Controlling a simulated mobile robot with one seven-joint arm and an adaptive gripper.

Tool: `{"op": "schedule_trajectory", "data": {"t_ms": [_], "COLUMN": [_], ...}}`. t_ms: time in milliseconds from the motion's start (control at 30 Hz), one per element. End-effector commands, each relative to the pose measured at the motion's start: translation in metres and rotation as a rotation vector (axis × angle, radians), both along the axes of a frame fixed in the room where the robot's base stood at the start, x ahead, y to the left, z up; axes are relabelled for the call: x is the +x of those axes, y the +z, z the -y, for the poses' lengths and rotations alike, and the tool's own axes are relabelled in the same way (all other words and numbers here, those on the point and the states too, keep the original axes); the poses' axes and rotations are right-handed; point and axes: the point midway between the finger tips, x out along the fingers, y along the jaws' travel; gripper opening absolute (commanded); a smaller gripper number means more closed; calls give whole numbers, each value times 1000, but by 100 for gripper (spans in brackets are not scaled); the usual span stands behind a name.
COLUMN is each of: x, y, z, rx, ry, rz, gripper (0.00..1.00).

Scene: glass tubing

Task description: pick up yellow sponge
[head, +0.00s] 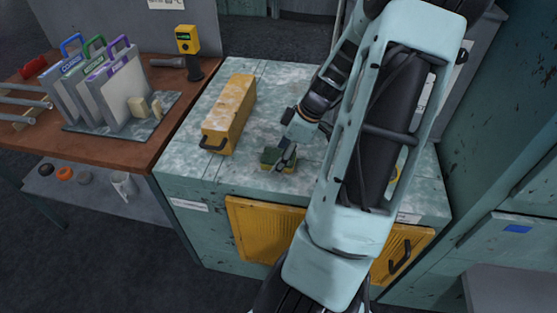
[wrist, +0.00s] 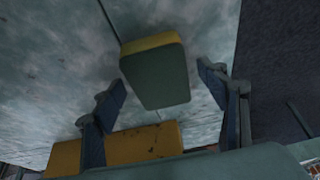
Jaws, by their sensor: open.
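The yellow sponge (head: 268,166) lies on the stained pale-green countertop, with a dark green top layer. In the wrist view the sponge (wrist: 155,72) shows its green face and a yellow edge. My gripper (head: 284,160) is low over the counter, at the sponge, and partly covers it in the head view. In the wrist view my gripper (wrist: 162,80) is open, with one finger on each side of the sponge and visible gaps. It holds nothing.
A long yellow box (head: 231,113) with a dark handle sits left of the sponge on the countertop (head: 200,165). A wooden table (head: 105,148) at left holds cutting boards (head: 110,90) and small pale blocks. Yellow drawer fronts (head: 255,232) are below the counter.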

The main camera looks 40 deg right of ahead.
Motion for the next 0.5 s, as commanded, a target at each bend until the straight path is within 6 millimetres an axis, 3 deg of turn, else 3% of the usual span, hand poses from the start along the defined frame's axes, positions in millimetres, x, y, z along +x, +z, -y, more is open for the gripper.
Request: {"op": "schedule_trajectory", "data": {"t_ms": [400,500], "x": [0,0], "y": [-2,-2], "z": [0,0], "rx": [0,0], "ry": [0,0], "rz": [0,0], "gripper": [67,59]}}
